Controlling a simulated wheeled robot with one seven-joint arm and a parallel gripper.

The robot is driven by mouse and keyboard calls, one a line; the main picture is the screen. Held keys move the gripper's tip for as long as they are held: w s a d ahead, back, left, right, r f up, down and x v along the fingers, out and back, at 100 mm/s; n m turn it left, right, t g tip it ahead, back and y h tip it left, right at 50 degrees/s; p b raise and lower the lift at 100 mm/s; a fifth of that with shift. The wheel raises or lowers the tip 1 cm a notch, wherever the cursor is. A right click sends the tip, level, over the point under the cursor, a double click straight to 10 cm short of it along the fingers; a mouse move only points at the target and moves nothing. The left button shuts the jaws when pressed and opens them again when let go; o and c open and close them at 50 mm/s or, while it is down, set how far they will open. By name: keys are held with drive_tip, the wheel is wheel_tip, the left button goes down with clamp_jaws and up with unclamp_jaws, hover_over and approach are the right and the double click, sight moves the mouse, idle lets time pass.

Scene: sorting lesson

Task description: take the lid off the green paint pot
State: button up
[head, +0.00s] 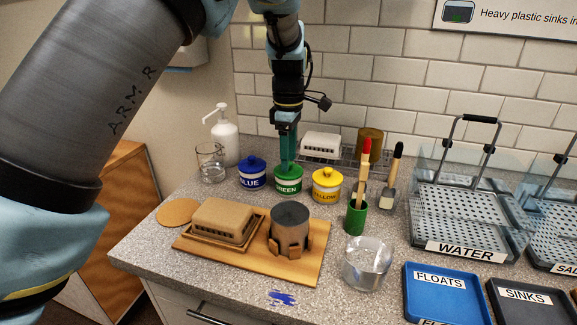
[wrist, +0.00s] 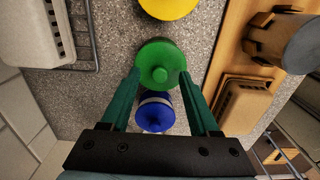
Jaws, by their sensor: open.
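The green paint pot (head: 288,184) stands upright on the counter between the blue and yellow pots, with its green lid on top. In the wrist view the round green lid (wrist: 160,62) with its centre knob lies between and just beyond my fingertips. My gripper (head: 287,166) is directly above the pot, pointing down, and its fingers hide most of the lid in the head view. In the wrist view my gripper (wrist: 160,78) is open, one finger on each side of the lid. I cannot tell whether the fingers touch it.
The blue pot (head: 252,176) stands close on the left, the yellow pot (head: 327,187) close on the right. A wire rack (head: 345,158) is behind. A wooden board (head: 300,262) with a tan block and a grey cylinder lies in front. A green brush cup (head: 356,218) stands to the right.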

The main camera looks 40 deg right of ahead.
drive_tip(key=shift+f, duration=0.5)
clamp_jaws()
